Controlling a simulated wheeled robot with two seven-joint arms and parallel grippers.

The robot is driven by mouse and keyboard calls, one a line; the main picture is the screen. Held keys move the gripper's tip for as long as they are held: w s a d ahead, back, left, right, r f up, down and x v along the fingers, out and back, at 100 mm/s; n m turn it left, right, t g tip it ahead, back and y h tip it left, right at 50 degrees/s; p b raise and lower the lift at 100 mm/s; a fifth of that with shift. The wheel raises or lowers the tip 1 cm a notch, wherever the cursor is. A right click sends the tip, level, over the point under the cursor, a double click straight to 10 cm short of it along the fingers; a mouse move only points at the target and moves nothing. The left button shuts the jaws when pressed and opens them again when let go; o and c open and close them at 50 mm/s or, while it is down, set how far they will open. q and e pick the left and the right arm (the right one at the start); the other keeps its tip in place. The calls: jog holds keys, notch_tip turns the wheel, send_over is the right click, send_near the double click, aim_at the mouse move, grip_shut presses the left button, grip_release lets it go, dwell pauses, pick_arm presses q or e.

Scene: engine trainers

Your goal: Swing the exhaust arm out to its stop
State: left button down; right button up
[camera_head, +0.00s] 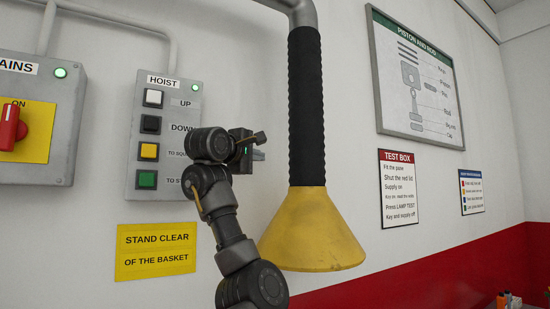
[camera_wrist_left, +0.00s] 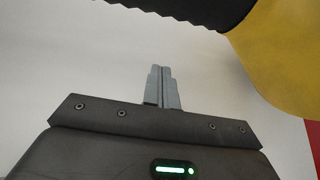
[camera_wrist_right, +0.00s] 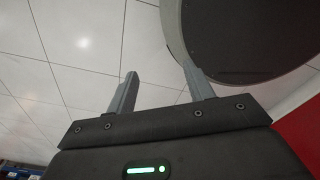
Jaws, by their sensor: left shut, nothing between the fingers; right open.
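The exhaust arm hangs in the head view, with a grey pipe (camera_head: 303,12) on top, a black ribbed hose (camera_head: 305,110) and a flared yellow hood (camera_head: 312,235). My left gripper (camera_head: 259,155) is just left of the hose, above the hood's left side. In the left wrist view its fingers (camera_wrist_left: 162,78) are together and empty, with the hose (camera_wrist_left: 185,12) and hood (camera_wrist_left: 275,60) beyond, to the upper right. No contact with the hose shows. My right gripper (camera_wrist_right: 160,78) is open and empty in its wrist view; the head view does not show it.
A hoist box (camera_head: 165,120) with several buttons is on the wall behind my left arm. A mains box (camera_head: 70,110) with a red switch is farther left. In the right wrist view a dark round thing (camera_wrist_right: 250,40) is close behind the right finger.

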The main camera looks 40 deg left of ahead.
pick_arm(q)
jog(key=p+x, duration=0.8)
jog(key=x, duration=0.2)
jog(key=shift+s+d+f+p, duration=0.1)
jog(key=shift+d+p, duration=0.25)
jog(key=shift+d, duration=0.75)
jog(key=shift+s+d+p, duration=0.1)
jog(key=shift+d+p, duration=0.25)
jog(key=shift+d, duration=0.75)
pick_arm(e)
notch_tip(320, 180, up, 10)
jog(key=w, duration=0.2)
jog(key=shift+a+f, duration=0.15)
